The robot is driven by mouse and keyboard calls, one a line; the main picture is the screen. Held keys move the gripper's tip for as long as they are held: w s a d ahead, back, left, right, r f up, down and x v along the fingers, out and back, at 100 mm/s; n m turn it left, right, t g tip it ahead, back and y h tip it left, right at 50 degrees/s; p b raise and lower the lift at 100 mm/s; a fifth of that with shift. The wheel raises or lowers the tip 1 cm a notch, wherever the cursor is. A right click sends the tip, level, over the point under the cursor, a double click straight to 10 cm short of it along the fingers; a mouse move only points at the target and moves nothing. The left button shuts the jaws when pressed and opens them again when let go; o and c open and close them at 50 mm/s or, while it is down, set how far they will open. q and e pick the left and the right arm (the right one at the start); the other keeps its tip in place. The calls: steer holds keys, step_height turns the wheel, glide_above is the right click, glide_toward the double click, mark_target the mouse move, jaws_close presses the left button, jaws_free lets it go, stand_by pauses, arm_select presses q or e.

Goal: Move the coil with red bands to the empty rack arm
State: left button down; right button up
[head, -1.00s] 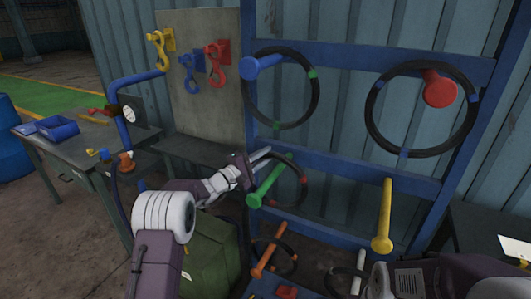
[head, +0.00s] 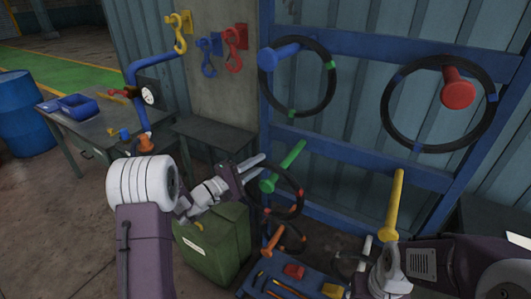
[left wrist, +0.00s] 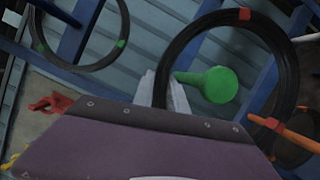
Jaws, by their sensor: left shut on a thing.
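The black coil with red bands (head: 301,194) is at the green rack arm (head: 284,166). In the left wrist view its ring (left wrist: 277,35) encircles the green arm's round end (left wrist: 218,85). My left gripper (head: 254,167) is shut on the left side of the ring; its pale fingers (left wrist: 168,92) pinch the rim beside the arm. Whether the ring rests on the arm is hard to tell. The yellow rack arm (head: 395,205) is bare.
A coil with green bands (head: 332,95) hangs on the blue arm (head: 281,55), one with blue bands (head: 480,137) on the red arm (head: 458,90). A green canister (head: 212,245) stands below my left gripper.

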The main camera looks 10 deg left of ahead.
arm_select(q)
steer(key=s, duration=0.1)
steer(key=s+a, duration=0.1)
steer(key=s, duration=0.2)
steer(key=shift+a+r, duration=0.15)
steer(key=shift+a, duration=0.15)
steer(key=s+a+r+b, duration=0.1)
steer(key=s+a+b, duration=0.1)
steer(key=s, duration=0.9)
steer(key=shift+a, duration=0.9)
